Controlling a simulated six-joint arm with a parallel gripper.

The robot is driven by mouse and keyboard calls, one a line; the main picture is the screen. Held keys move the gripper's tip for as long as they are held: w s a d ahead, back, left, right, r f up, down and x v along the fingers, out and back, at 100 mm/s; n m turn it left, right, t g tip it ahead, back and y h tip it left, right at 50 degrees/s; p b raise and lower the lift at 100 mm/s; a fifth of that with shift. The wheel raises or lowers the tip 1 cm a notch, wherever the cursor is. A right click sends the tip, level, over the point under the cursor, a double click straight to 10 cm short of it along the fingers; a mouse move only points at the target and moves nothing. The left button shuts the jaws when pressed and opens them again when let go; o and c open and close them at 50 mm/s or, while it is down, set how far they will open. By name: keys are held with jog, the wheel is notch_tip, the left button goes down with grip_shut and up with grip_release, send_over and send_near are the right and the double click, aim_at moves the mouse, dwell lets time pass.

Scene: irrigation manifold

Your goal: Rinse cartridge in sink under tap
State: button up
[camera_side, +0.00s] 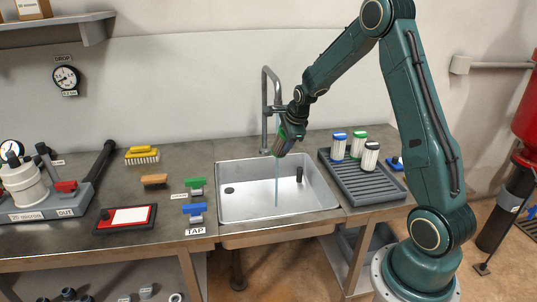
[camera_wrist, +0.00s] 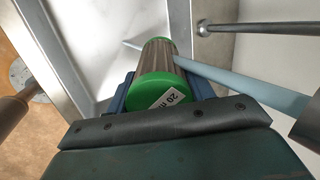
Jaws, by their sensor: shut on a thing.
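My gripper (camera_side: 285,142) is over the sink, below the tap's spout, shut on a cartridge (camera_wrist: 160,72). The cartridge has a green cap marked "20" and brownish pleats; in the side view it is mostly hidden by the gripper. The metal sink (camera_side: 228,205) is set in the bench. The grey tap (camera_side: 265,100) rises behind it. A thin blue-grey water stream (camera_side: 277,185) falls into the basin below the gripper. In the wrist view the stream (camera_wrist: 240,83) runs up to the cartridge's side. A blue lever (camera_side: 195,210) sits above the TAP label.
A ribbed grey tray (camera_side: 370,187) right of the sink holds cartridges with blue (camera_side: 338,146), green (camera_side: 358,145) and black (camera_side: 370,156) ends. A green lever (camera_side: 196,184), brush (camera_side: 142,155) and red-framed panel (camera_side: 125,218) lie left.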

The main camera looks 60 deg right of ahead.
jog(key=shift+s+d, duration=0.2)
jog(key=shift+d, duration=0.25)
jog(key=shift+w+a, duration=0.3)
jog(key=shift+a, duration=0.2)
dwell(0.5)
jog(key=shift+s+d, duration=0.1)
jog(key=shift+d, duration=0.05)
dwell(0.3)
jog(key=shift+s+d, duration=0.15)
jog(key=shift+d, duration=0.1)
jog(key=shift+d, duration=0.1)
jog(key=shift+s, duration=0.15)
dwell(0.3)
jog(key=s+a, duration=0.3)
jog(key=s, duration=0.4)
jog(key=shift+a, duration=0.4)
dwell(0.5)
dwell(1.1)
jog(key=shift+r, duration=0.1)
